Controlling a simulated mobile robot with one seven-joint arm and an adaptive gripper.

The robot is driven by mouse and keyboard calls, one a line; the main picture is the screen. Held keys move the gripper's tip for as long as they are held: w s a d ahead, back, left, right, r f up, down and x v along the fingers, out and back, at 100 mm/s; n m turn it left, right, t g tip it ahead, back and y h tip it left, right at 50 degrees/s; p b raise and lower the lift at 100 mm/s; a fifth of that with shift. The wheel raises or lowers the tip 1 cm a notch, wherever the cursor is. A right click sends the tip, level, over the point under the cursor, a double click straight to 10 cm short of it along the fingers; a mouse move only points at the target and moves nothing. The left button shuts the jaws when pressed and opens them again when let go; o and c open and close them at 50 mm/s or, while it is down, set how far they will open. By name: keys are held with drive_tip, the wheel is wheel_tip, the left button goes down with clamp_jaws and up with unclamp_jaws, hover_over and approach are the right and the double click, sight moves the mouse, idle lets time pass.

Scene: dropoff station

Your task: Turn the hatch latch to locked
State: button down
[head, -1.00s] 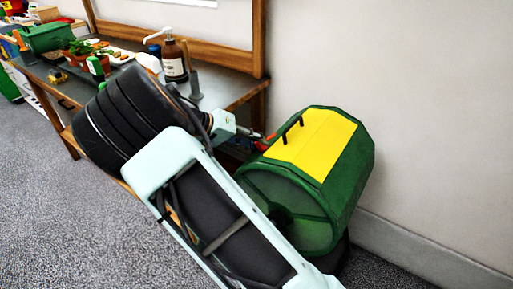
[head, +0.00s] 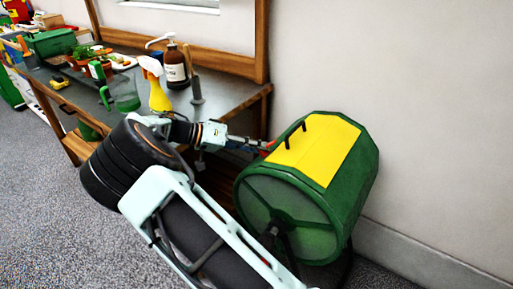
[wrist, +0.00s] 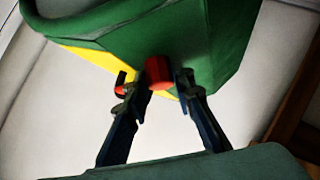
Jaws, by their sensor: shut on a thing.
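A green composter drum (head: 355,190) has a yellow hatch (head: 320,155) on its upper side with a black handle (head: 296,134). The red hatch latch (wrist: 158,72) shows in the wrist view at the drum's edge, beside the yellow panel. My gripper (wrist: 154,88) is shut on the red latch, with one dark finger on each side of it. In the head view my gripper (head: 262,147) reaches the drum's left edge at the hatch. Only a little red shows there, so the latch's angle is hard to tell.
A dark-topped wooden bench (head: 225,95) stands behind my arm. It holds a brown pump bottle (head: 175,70), a yellow spray bottle (head: 158,95), a clear green-handled jug (head: 125,95) and potted plants (head: 82,52). A wall is close behind the drum. Grey floor lies open at left.

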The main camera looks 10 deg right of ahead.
drive_tip(key=c, duration=1.7)
unclamp_jaws()
drive_tip(key=shift+o, duration=0.2)
drive_tip(key=v, duration=1.2)
